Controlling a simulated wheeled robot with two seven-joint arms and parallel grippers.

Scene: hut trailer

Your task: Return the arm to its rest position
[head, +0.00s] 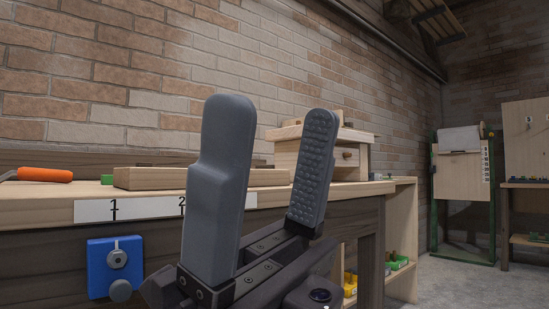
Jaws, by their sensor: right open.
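My right gripper (268,155) is large in the middle of the head view, close to the camera. Its two grey fingers point up and stand apart, with nothing between them. The right-hand finger shows a studded pad. The gripper is in front of the workbench (280,215) and hides part of its top and front. My left gripper is not in view.
An orange-handled tool (42,174) and a wooden board (150,178) lie on the bench. A small wooden drawer box (345,158) stands at its right end. A blue block with knobs (101,277) is on the bench front. Open floor (455,285) lies at right.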

